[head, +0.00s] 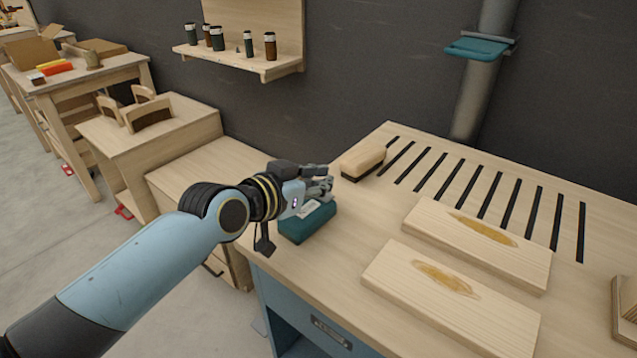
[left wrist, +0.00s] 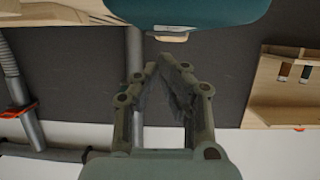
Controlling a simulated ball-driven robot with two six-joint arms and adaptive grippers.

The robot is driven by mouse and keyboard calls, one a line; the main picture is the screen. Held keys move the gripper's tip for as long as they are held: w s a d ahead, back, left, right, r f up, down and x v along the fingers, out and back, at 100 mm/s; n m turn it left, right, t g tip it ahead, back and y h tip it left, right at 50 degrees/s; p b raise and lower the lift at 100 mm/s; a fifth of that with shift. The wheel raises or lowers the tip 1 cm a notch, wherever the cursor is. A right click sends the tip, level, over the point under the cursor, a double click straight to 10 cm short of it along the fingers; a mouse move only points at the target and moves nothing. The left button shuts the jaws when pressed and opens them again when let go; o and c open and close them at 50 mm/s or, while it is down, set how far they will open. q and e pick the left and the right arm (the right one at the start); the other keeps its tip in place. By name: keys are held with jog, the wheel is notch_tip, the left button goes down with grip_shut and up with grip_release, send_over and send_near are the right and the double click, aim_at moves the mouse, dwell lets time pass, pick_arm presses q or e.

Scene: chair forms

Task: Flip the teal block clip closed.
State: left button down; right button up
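The teal block (head: 307,224) sits on the workbench near its left corner, with a pale patch on its top. My left gripper (head: 325,184) is just above and behind it in the head view and partly covers it. In the left wrist view the block (left wrist: 200,10) fills the top edge, with a small pale tab, seemingly the clip (left wrist: 168,37), sticking out from it. The fingertips (left wrist: 158,66) nearly meet, with nothing between them, a little apart from the tab in the picture. The clip's exact angle is hard to tell. My right gripper is not in view.
A wooden block with a dark base (head: 363,160) lies just behind the gripper. Two pale boards with stains (head: 452,296) (head: 478,243) lie on the workbench (head: 358,250) to the right, before dark slots. A teal bracket (head: 478,48) is on the pipe.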

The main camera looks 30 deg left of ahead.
pick_arm(q)
notch_tip(320, 180, up, 3)
jog(key=shift+p, duration=0.75)
send_over(301, 218)
jog(key=shift+r+b, duration=0.2)
jog(key=shift+b, duration=0.25)
jog(key=s+f+g+y, duration=0.25)
jog(key=s+g, duration=0.75)
jog(key=s, duration=1.3)
jog(key=s+a+f+n+g+b, duration=0.1)
jog(key=a+f+b, duration=0.15)
jog(key=f, duration=1.35)
jog(key=s+a+f+g+b, duration=0.1)
jog(key=f+b, duration=0.2)
jog(key=f, duration=1.2)
jog(key=s+a+f+g+b, duration=0.1)
jog(key=s+f+b, duration=0.4)
jog(key=s+f, duration=1.3)
notch_tip(301, 218, down, 3)
jog(key=shift+s+f, duration=0.2)
jog(key=shift+s, duration=0.05)
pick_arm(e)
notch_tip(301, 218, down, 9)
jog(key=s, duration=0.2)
